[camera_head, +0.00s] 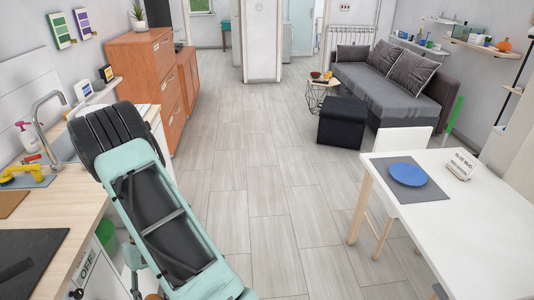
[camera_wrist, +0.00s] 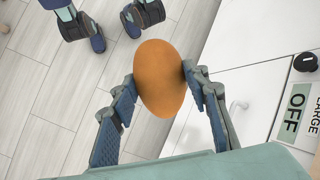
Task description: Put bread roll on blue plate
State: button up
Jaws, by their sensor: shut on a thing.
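The bread roll (camera_wrist: 160,80) is a smooth, orange-brown oval in the middle of the wrist view. My gripper (camera_wrist: 161,74) is shut on it, with one blue-grey finger against each side. The roll is held up above the floor, near a white cabinet front. The blue plate (camera_head: 408,174) lies on a grey placemat (camera_head: 396,188) on the white table (camera_head: 470,215) at the right of the head view. The plate looks empty.
A wooden counter (camera_head: 52,215) with a sink and a dark hob (camera_head: 28,262) is at the left. Open floor (camera_head: 265,215) lies between counter and table.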

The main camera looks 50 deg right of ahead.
aim_at(408, 176)
jog(key=l+z, duration=0.15)
jog(key=z, duration=0.25)
jog(key=i+l+z, duration=0.1)
jog(key=z, duration=0.3)
jog(key=i+l+z, duration=0.1)
jog(key=z, duration=0.3)
jog(key=i+l+z, duration=0.1)
jog(key=z, duration=0.3)
jog(key=i+z, duration=0.1)
jog(key=z, duration=0.3)
jog(key=i+z, duration=0.25)
jog(key=z, duration=0.2)
jog(key=i+z, duration=0.25)
jog(key=z, duration=0.2)
jog(key=i+j+z, duration=0.45)
jog(key=i+j, duration=0.75)
jog(key=i, duration=0.05)
